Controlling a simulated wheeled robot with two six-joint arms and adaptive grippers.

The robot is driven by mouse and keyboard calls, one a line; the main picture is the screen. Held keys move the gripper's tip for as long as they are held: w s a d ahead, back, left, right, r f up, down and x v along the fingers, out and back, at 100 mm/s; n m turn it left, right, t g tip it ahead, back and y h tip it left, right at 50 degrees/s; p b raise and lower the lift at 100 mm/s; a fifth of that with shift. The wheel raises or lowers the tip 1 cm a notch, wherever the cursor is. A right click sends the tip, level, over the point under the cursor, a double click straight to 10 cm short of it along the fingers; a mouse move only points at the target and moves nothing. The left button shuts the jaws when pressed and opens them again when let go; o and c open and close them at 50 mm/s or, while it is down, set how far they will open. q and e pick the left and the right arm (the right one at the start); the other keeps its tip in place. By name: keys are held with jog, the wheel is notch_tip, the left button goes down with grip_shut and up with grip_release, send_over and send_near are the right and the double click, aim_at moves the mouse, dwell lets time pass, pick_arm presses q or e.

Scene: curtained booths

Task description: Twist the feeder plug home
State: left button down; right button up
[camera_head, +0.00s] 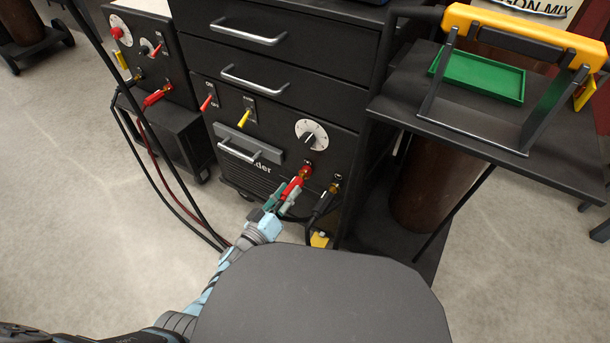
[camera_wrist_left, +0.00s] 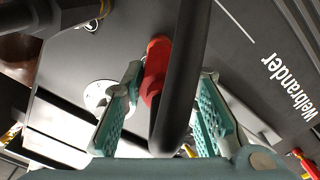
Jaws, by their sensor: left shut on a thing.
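A red plug (camera_head: 294,185) sits at the red-ringed socket (camera_head: 307,171) on the front of the dark machine. My left gripper (camera_head: 283,199) has come up to it from below and is shut on it. In the left wrist view the red plug (camera_wrist_left: 156,66) and its thick black cable (camera_wrist_left: 182,85) run between the two green fingers of the gripper (camera_wrist_left: 168,108). The plug's tip and how deep it sits are hidden. My right gripper is not in view.
A black plug (camera_head: 322,204) sits right beside, at a brass socket (camera_head: 334,186). A white dial (camera_head: 311,133) is above. A side shelf (camera_head: 430,110) holds a green tray (camera_head: 480,78) and a yellow-handled frame (camera_head: 520,35). A smaller machine (camera_head: 172,60) with cables stands left; floor between is open.

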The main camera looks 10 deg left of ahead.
pick_arm(q)
jog(key=m+b, duration=0.1)
jog(key=m, duration=0.3)
jog(key=shift+f, duration=0.1)
jog(key=m, duration=0.3)
jog(key=shift+b, duration=0.3)
jog(key=c, duration=1.2)
grip_release()
jog(key=shift+w, duration=0.1)
